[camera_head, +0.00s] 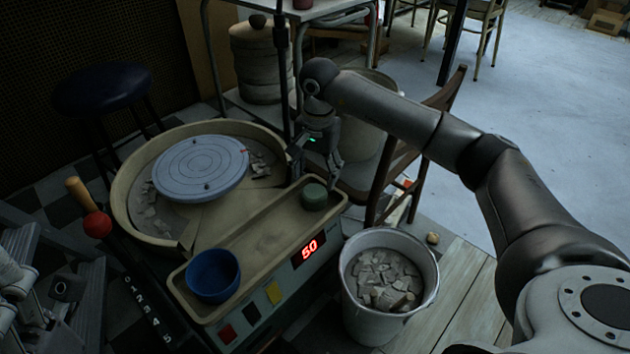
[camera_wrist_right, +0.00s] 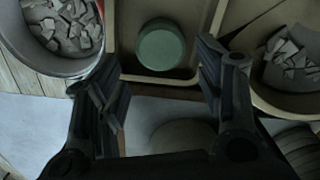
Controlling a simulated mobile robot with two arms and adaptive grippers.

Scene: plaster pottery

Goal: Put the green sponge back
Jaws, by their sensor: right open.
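The green sponge (camera_head: 314,197) is a short round puck at the far right end of the beige tray (camera_head: 240,238) on the pottery wheel's front. In the right wrist view the sponge (camera_wrist_right: 161,47) lies in the tray's corner, ahead of and between my fingers, not touching them. My right gripper (camera_head: 318,170) hangs just above and behind that end of the tray. It is open and empty, and its spread fingers show in the wrist view (camera_wrist_right: 160,85). At the left edge of the head view, parts of my left arm show, but its fingertips cannot be made out.
A blue bowl (camera_head: 213,275) sits at the tray's near end. The wheel's grey disc (camera_head: 201,168) stands in a basin with plaster shards. A white bucket (camera_head: 389,285) of shards stands right of the wheel. A wooden chair (camera_head: 392,172) and a large bin (camera_head: 362,135) stand behind the gripper.

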